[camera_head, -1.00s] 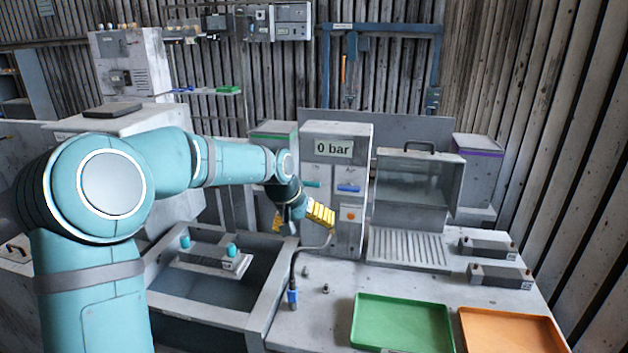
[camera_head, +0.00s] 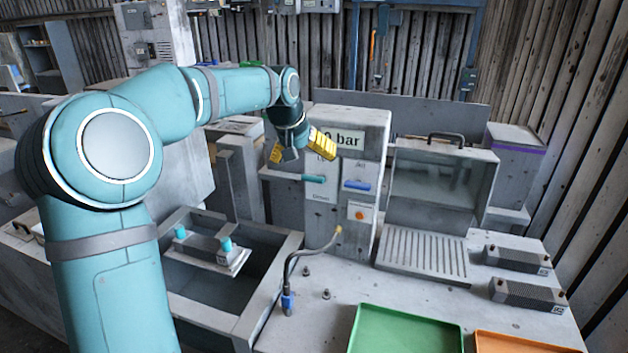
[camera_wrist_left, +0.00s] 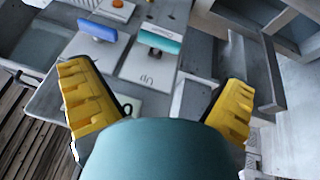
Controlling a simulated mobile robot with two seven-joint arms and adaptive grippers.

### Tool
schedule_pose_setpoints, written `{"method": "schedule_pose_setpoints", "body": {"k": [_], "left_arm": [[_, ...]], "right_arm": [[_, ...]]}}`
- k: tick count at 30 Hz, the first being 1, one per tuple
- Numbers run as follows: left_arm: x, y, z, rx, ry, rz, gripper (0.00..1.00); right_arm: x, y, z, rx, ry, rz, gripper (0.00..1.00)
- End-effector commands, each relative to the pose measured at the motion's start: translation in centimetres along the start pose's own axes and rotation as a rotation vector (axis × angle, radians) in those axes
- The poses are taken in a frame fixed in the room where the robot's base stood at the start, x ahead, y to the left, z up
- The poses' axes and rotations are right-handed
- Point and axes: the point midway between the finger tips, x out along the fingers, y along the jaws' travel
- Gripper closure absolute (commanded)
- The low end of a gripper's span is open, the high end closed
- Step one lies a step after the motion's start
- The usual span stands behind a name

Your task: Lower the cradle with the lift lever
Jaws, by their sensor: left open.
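The teal lift lever (camera_head: 314,179) is on the front of the grey control panel, between an upper label and a lower label. It also shows in the left wrist view (camera_wrist_left: 160,41), where "Up" is readable near it. The cradle (camera_head: 236,262) is a grey plate in the open tank, carrying a grey block with two teal caps, near rim height. My left gripper (camera_head: 297,150) is open and empty, with yellow fingers, above the teal lever and apart from it. In the left wrist view, the fingers (camera_wrist_left: 157,76) are spread wide. My right gripper is out of view.
A blue lever (camera_head: 357,185) sits just right of the teal one, above an orange button (camera_head: 360,215). A hose (camera_head: 300,257) stands on the bench in front. A green tray (camera_head: 405,332) and an orange tray (camera_head: 525,343) lie at the front right.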

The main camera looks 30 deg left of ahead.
Motion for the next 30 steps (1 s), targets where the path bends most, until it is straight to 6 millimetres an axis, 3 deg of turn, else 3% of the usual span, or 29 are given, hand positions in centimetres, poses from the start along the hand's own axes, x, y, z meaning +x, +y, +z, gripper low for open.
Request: {"method": "schedule_pose_setpoints", "body": {"k": [6, 12, 18, 26, 30], "left_arm": [[4.5, 0.0, 0.1, 0.0, -0.005, 0.0, 0.0], [7.2, 0.0, 0.1, 0.0, -0.002, 0.0, 0.0], [8.3, 0.0, 0.1, -0.001, -0.001, 0.0, 0.0], [8.3, 0.0, 0.0, -0.001, -0.001, 0.0, 0.0], [8.3, 0.0, 0.0, -0.001, -0.001, 0.0, 0.46]], "right_arm": [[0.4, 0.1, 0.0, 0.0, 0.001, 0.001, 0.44], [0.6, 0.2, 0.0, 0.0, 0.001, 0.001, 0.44], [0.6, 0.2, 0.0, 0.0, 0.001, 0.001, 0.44], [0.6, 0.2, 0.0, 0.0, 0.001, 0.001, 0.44], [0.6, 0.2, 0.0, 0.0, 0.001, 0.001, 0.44]]}}
